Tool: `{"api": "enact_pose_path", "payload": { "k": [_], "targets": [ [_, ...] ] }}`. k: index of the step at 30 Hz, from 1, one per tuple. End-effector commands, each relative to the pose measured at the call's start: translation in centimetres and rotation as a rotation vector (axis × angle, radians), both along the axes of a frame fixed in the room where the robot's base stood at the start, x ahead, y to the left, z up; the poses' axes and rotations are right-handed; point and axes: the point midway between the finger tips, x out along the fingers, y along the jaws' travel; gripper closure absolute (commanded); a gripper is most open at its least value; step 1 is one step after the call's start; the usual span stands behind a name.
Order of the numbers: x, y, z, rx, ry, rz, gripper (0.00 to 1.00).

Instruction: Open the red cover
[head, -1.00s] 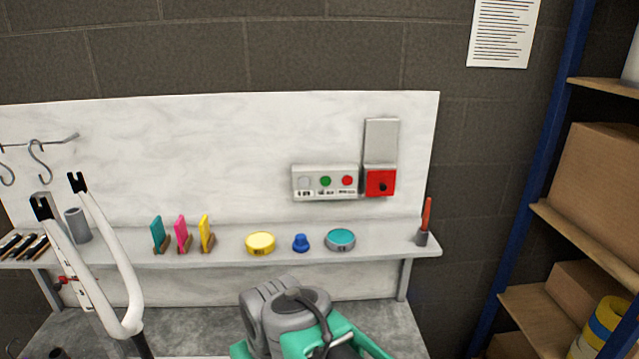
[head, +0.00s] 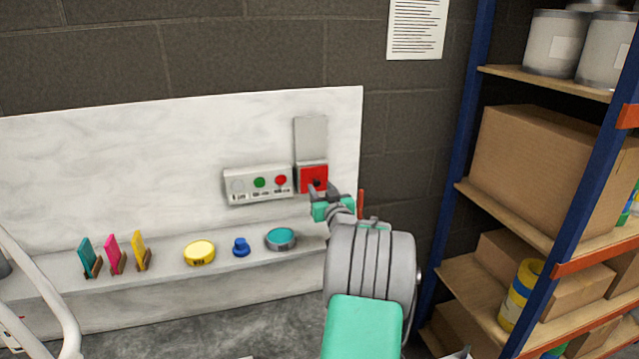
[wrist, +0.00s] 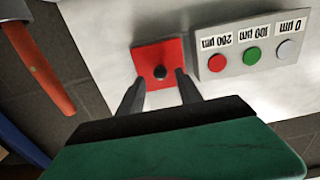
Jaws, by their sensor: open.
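In the head view my gripper (head: 318,190) is at the cover's lower edge, and my arm hides part of the area below.
A grey button box (head: 258,184) with white, green and red buttons sits left of the cover. An orange-handled tool (head: 360,203) stands close on the right. Yellow (head: 199,253), blue (head: 241,247) and teal (head: 281,239) items sit on the shelf. A blue-framed rack (head: 465,150) stands right.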

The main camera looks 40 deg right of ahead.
Motion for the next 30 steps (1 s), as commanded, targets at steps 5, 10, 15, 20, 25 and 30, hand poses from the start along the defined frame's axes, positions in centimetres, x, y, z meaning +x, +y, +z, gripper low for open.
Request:
{"api": "enact_pose_path", "payload": {
  "k": [5,10,15,20,25,30],
  "targets": [
    [1.8,-0.9,0.1,0.001,0.000,0.001,0.58],
    [2.0,-1.0,0.0,0.000,0.001,0.001,0.58],
    [2.0,-1.0,0.0,0.000,0.001,0.001,0.65],
    [2.0,-1.0,0.0,0.000,0.001,0.000,0.78],
    [2.0,-1.0,0.0,0.000,0.001,0.000,0.92],
    [1.9,-1.0,0.0,0.000,0.001,0.000,1.00]
  ]
}}
